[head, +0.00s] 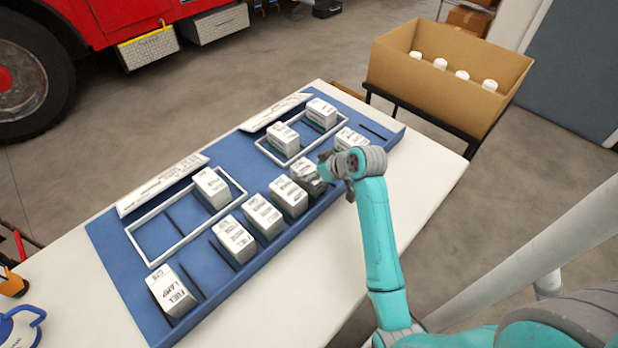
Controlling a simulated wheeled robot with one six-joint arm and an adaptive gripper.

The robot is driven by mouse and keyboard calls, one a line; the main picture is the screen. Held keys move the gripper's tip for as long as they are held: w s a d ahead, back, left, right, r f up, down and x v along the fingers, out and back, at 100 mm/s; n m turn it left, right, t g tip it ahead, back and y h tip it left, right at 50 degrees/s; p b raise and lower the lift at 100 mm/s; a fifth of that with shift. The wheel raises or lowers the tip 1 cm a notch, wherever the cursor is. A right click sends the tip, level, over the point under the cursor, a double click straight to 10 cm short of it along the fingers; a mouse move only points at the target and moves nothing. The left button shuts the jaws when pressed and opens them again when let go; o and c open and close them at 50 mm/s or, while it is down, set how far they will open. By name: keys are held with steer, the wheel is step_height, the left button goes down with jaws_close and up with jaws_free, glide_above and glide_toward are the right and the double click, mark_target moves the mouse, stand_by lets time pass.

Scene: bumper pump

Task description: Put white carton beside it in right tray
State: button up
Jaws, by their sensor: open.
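Several white cartons with black lettering stand on a blue board (122,283). The left tray (199,232), a white frame, holds one carton (212,187) at its right end. The right tray (309,147), another white frame, holds two cartons, one at the left (283,139) and one at the right (321,113). My gripper (328,174) is open at the right end of the front row, close against a carton (307,177) and partly covering it. Whether its fingers straddle this carton I cannot tell. Another carton (350,139) stands just behind my gripper, right of the tray.
More cartons stand along the front row, including one (234,239) and a fuel lamp carton (171,291) at the near left. A cardboard box (440,95) with white-capped items stands behind right. The white table is clear at front right.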

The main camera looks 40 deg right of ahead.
steer(key=x, duration=0.4)
steer(key=shift+w+a+f, duration=0.1)
steer(key=shift+w+f, duration=0.2)
steer(key=c, duration=1.3)
